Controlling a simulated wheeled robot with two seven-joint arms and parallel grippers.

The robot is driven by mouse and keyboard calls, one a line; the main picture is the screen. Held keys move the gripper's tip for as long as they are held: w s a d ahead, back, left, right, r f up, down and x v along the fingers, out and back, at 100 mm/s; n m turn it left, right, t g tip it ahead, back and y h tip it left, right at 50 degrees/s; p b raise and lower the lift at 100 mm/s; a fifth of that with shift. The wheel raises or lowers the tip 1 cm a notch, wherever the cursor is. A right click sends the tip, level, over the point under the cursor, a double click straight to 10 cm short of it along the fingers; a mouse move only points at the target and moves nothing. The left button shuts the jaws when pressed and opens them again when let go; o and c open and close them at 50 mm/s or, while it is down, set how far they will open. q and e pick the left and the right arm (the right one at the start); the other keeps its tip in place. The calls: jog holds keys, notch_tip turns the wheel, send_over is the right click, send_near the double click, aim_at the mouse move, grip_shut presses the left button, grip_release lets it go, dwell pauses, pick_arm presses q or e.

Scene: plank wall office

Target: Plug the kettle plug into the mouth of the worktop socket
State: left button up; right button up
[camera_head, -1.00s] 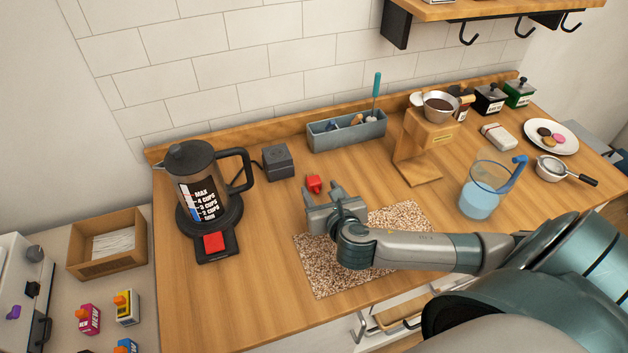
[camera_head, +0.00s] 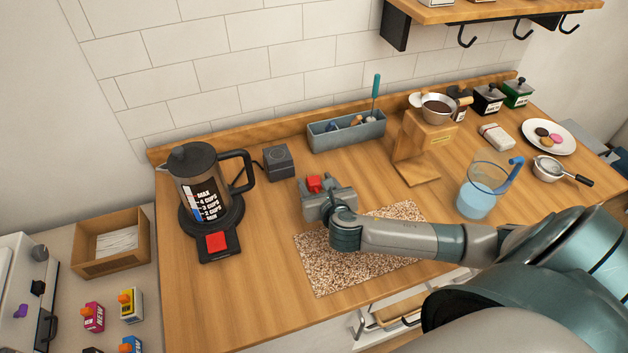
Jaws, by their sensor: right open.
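The kettle plug, a small red block (camera_head: 314,183), is on the worktop in front of the grey box. My right gripper (camera_head: 320,187) is open at the red plug, with its fingers around or just over it; the fingertips are partly hidden, and I cannot tell whether they touch it. The dark grey cube-shaped worktop socket (camera_head: 278,161) stands behind and to the left of the plug; its mouth is not clear from here. The kettle (camera_head: 196,180) stands on its black base at the left. My left gripper is not in view.
A speckled mat (camera_head: 400,215) lies under my right forearm. A grey caddy (camera_head: 345,131), a wooden dripper stand (camera_head: 414,160) and a blue-handled jug (camera_head: 478,190) stand to the right. The worktop between kettle and mat is clear.

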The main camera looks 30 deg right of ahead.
jog(key=shift+x, duration=1)
jog(key=shift+s, duration=0.1)
jog(key=c, duration=1.2)
